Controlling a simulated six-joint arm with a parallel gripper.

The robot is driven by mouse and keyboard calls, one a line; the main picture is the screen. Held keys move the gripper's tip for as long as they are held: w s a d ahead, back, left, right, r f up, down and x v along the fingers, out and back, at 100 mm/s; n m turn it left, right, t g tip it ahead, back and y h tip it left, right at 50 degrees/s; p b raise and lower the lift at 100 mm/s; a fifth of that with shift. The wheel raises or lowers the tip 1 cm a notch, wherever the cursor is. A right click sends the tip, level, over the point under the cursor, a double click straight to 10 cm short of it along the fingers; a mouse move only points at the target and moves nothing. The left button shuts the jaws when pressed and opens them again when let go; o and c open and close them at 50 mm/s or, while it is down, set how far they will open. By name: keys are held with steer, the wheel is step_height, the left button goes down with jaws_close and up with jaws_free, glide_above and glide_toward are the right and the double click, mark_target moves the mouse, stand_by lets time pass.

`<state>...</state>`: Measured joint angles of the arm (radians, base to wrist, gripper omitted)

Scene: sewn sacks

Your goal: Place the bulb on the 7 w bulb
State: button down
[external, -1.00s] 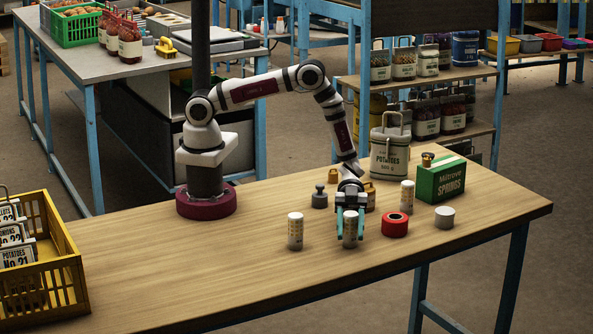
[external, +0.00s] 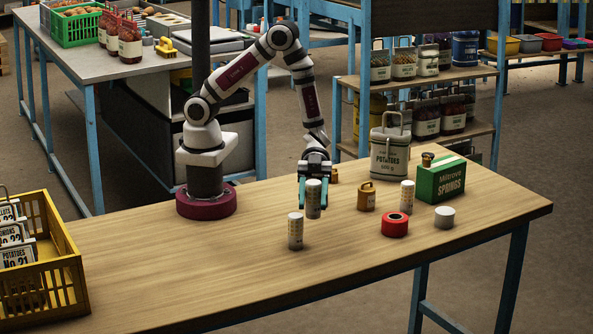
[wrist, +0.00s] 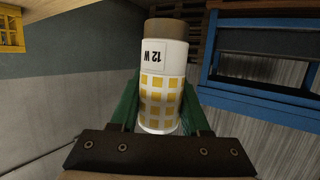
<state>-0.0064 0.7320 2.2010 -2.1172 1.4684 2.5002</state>
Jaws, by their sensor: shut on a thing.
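My gripper (external: 313,200) is shut on a white cylindrical bulb pack (external: 314,199). The held pack is upright and raised above the table. In the wrist view it (wrist: 162,90) shows yellow squares and an upside-down "12 W" label, between green fingers. A similar cylinder (external: 296,231) stands on the table just in front and to the left, below the held pack and apart from it. Another similar cylinder (external: 407,197) stands to the right, near the green box. The labels on both standing cylinders are too small to read, so I cannot tell which is the 7 W one.
A red ring-shaped roll (external: 395,224), a white-grey round item (external: 444,217), a brass weight (external: 366,197) and a green springs box (external: 441,178) stand to the right. A potatoes tin (external: 390,155) is behind. A yellow crate (external: 60,270) is far left. The table's front middle is clear.

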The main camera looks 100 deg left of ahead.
steer(key=shift+s+d+r, duration=0.4)
steer(key=shift+s+d, duration=0.05)
steer(key=shift+s, duration=0.05)
steer(key=w+a+r+n+t+y, duration=0.1)
steer(key=w+a+r+n+t, duration=0.25)
steer(key=w+a, duration=0.55)
steer(key=w+a+r+n+t+y, duration=0.2)
steer(key=w+a+r, duration=0.3)
steer(key=w+a, duration=0.4)
steer(key=w+a+f, duration=0.3)
steer(key=a+f, duration=0.7)
steer(key=a, duration=0.2)
steer(key=shift+w+a+f, duration=0.15)
steer(key=shift+a+f, duration=0.1)
steer(key=shift+a, duration=0.15)
steer(key=shift+f+m, duration=0.1)
steer(key=shift+m, duration=0.15)
steer(key=shift+c, duration=1.9)
jaws_free()
